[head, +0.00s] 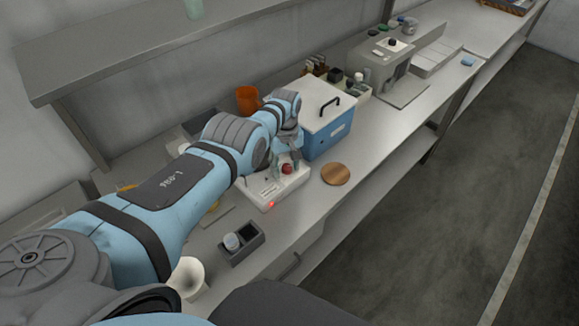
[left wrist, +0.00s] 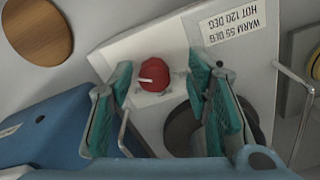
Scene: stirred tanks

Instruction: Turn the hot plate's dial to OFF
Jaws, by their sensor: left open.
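The hot plate (head: 273,187) is a white unit on the bench in the head view, with a small red light at its front corner. Its dial (head: 287,169) is a red knob; in the left wrist view the red dial (left wrist: 153,75) shows a white pointer mark. My left gripper (head: 287,160) is over the hot plate at the dial. In the left wrist view its green-padded fingers (left wrist: 158,88) are spread, one on each side of the dial, with gaps. A label on the plate (left wrist: 232,30) reads WARM 55 DEG, HOT 120 DEG. My right gripper does not show.
A blue cooler box (head: 328,137) with a white lid stands right beside the hot plate. A round wooden disc (head: 335,174) lies in front of it. A grey holder (head: 241,243) with a white-capped jar is nearer. An orange cup (head: 248,99) stands behind.

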